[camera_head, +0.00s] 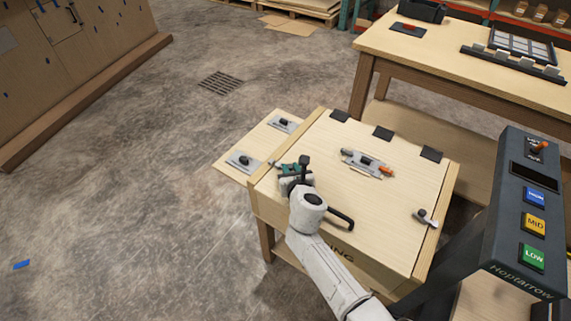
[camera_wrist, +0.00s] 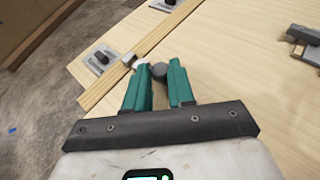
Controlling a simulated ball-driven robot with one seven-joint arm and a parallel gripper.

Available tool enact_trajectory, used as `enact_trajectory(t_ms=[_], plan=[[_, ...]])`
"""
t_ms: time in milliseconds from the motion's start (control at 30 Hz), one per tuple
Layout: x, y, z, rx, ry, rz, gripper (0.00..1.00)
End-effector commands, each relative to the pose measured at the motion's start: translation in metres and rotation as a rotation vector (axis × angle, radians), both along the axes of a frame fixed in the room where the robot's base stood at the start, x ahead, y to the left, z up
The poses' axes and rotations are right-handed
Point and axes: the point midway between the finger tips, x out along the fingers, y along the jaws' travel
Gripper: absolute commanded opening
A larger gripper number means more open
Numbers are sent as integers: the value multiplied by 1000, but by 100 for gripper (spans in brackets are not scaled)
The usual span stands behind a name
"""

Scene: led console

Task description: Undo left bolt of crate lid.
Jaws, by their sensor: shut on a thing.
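The wooden crate lid (camera_head: 330,205) is down on the crate, with black hinges along its far edge. The left bolt sits at the lid's left edge; its grey round knob (camera_wrist: 158,71) shows between my fingertips in the wrist view. My gripper (camera_head: 290,169) has green fingers and is shut on this knob; it also shows in the wrist view (camera_wrist: 160,80). A grey metal piece of the bolt (camera_wrist: 129,60) reaches the left rim beyond the fingers. My fingers hide much of the bolt, so its exact position is unclear. The right bolt (camera_head: 425,218) is on the lid's right edge.
A black handle (camera_head: 340,217) lies near the lid's front. A grey-and-orange device (camera_head: 367,163) lies on the lid. A side board with two black-knobbed plates (camera_head: 243,161) adjoins the left. A dark button console (camera_head: 525,210) stands right.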

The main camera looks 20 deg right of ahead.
Motion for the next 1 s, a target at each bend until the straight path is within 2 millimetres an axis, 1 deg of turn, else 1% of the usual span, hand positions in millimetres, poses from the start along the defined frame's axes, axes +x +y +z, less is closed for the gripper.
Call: enact_trajectory(t_ms=[33,233,267,500,800,867,1000], plan=[[-3,-3,-2,-1,4,-5,0],[-4,-3,-4,-2,6,-6,0],[-4,-3,-4,-2,7,-7,25],[-3,-3,-3,-1,5,-6,48],[-5,-2,-1,-1,4,-4,49],[-8,-1,2,-1,4,-4,49],[-27,2,11,0,5,-4,49]])
